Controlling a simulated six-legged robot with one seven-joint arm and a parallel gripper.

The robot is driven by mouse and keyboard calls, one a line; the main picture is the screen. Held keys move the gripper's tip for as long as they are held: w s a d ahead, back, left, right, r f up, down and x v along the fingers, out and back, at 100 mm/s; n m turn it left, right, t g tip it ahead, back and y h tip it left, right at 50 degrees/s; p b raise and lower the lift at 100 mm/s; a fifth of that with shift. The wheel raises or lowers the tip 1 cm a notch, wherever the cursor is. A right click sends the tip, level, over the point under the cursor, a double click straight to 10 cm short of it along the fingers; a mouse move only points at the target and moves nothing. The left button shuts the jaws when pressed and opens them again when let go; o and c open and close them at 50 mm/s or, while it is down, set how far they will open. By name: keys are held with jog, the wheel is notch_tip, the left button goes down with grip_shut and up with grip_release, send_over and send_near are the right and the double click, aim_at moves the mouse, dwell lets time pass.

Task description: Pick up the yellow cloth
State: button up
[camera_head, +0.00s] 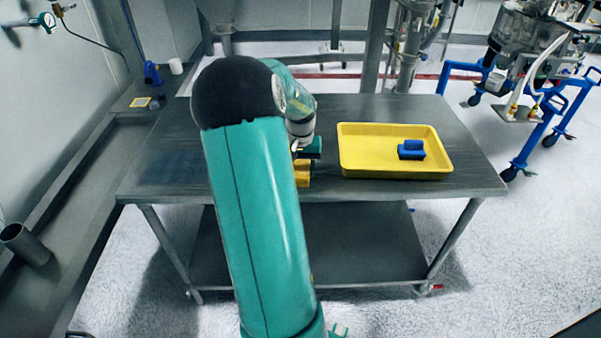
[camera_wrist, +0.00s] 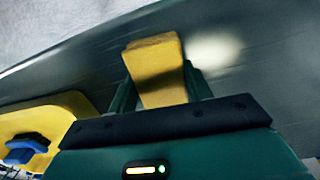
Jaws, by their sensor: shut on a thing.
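The yellow cloth (camera_wrist: 158,72) is a folded-looking yellow piece between the two green fingers of my gripper (camera_wrist: 160,90) in the wrist view. The fingers are shut on it. In the head view the cloth (camera_head: 302,174) shows partly beside my arm, over the metal table, left of the yellow tray. My arm hides most of my gripper and part of the cloth there. I cannot tell whether the cloth touches the tabletop.
A yellow tray (camera_head: 348,164) with a blue object (camera_head: 411,150) in it stands on the right of the metal table (camera_head: 460,185). The tabletop left of my arm is clear. A blue-framed wheeled cart (camera_head: 535,140) stands at the right.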

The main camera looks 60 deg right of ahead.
jog(key=shift+r, duration=0.1)
jog(key=shift+r, duration=0.5)
jog(key=s+d+r, duration=0.4)
jog(key=s+r, duration=0.7)
jog(key=s, duration=0.2)
jog(key=shift+d+r, duration=0.4)
jog(key=shift+s, duration=0.1)
